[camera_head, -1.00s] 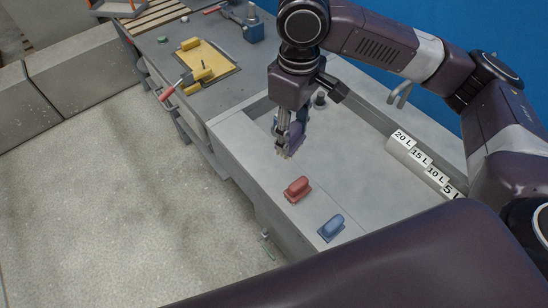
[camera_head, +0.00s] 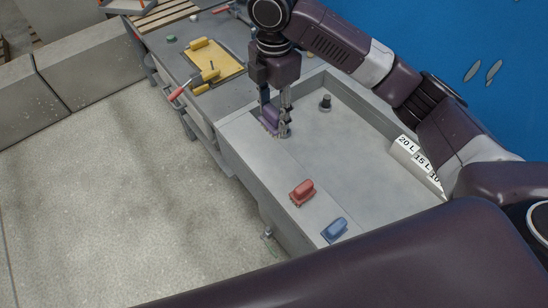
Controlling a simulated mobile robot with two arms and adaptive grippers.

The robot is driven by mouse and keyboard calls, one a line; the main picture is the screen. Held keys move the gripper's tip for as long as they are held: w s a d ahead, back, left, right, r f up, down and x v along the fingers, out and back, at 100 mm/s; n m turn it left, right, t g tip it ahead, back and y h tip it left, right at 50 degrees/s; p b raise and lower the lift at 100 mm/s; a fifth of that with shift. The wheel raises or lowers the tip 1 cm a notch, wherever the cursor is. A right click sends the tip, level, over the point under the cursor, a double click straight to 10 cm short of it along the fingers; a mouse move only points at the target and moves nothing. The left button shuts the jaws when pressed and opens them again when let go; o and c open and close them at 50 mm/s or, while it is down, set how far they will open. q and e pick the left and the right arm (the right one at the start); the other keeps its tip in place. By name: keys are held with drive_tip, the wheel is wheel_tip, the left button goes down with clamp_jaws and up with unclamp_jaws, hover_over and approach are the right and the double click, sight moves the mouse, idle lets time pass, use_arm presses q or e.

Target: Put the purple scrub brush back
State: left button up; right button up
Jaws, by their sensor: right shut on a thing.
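The purple scrub brush (camera_head: 270,118) is between the fingers of my right gripper (camera_head: 275,117), at the far end of the grey ledge beside the sink basin. The gripper points down and is shut on the brush. The brush's bristle side is low, at or just above the ledge; I cannot tell whether it touches. A red brush (camera_head: 302,193) and a blue brush (camera_head: 334,230) sit on the same ledge (camera_head: 265,160), nearer to me, in a row with it. My left gripper is not in view.
The basin (camera_head: 350,140) lies right of the ledge, with a dark upright plug (camera_head: 325,103) and a volume scale (camera_head: 410,147) on its right side. A yellow tray (camera_head: 222,65) with rollers is on the bench beyond. Open floor lies left.

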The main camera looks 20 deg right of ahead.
sight(274, 127)
wheel_tip(274, 127, down, 17)
drive_tip(key=p, duration=0.3)
drive_tip(key=shift+p, duration=0.3)
drive_tip(key=shift+f, duration=0.25)
drive_tip(key=shift+f, duration=0.15)
drive_tip(key=o, duration=1)
wheel_tip(274, 127, up, 11)
drive_tip(key=b, duration=0.3)
drive_tip(key=shift+r, duration=0.7)
